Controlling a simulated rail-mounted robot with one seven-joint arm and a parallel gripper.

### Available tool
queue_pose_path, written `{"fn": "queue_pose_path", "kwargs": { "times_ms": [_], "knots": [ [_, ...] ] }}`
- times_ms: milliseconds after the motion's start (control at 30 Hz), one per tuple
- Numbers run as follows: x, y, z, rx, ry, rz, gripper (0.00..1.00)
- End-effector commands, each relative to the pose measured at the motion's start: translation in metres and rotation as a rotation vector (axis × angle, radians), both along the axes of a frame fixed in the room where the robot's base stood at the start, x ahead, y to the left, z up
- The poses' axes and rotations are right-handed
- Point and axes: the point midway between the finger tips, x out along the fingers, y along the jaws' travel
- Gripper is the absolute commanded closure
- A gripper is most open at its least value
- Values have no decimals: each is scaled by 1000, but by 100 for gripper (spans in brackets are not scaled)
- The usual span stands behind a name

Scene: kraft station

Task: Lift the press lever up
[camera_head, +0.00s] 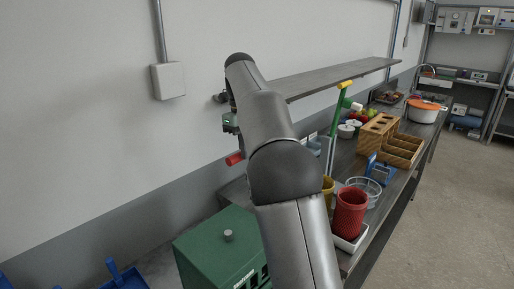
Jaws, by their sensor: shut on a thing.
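My gripper (231,124) shows only in part, left of my raised arm and against the wall. Its fingers are mostly hidden by my arm. Just below it a red cylindrical grip (235,159) sticks out to the left; it looks like the end of the press lever. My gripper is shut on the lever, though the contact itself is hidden. The rest of the lever and the press body are hidden behind my arm, so I cannot tell how far the lever is raised.
A green box-shaped machine (222,246) stands at the front left. The bench right of my arm holds a red basket-like cup (350,213), a clear bowl (371,188), a wooden rack (377,133) and a yellow-green upright bar (337,110). A long shelf (335,77) runs along the wall above.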

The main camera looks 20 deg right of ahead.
Motion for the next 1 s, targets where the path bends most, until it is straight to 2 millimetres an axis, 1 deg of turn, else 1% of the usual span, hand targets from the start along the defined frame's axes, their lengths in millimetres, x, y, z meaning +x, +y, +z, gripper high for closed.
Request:
{"fn": "queue_pose_path", "kwargs": {
  "times_ms": [33,567,667,767,833,1000],
  "knots": [
    [12,19,5,23,-57,30,100],
    [12,19,8,23,-56,28,100],
    [6,14,15,21,-49,23,100],
    [-4,5,28,14,-36,12,100],
    [-13,-4,39,7,-19,0,100],
    [-43,-4,72,6,-17,0,100]
  ]
}}
